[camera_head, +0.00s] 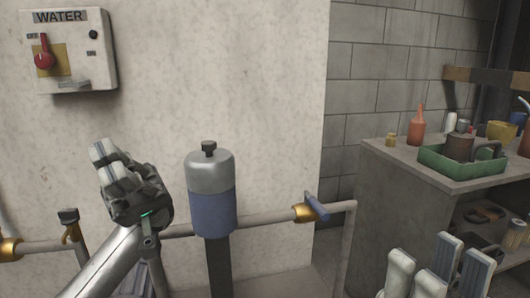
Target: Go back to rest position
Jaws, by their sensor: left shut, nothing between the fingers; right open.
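My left gripper (104,160) is raised in front of the pale wall, left of the filter-like cylinder. Its fingers are together with nothing between them. It is below the water switch box (68,50) and apart from it. My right gripper (436,262) shows at the bottom right edge, with its pale fingers pointing up and spread apart. It is open and empty, in front of the workbench. Its lower part is cut off by the frame. The cylinder (211,195) has a grey metal top and a blue lower band, and stands upright on a dark post.
A horizontal pipe (265,218) runs along the wall, with a blue-handled valve (316,207) on the right and another valve (70,222) on the left. The workbench (385,150) at the right bears a green tray (440,163) and an orange bottle (417,128).

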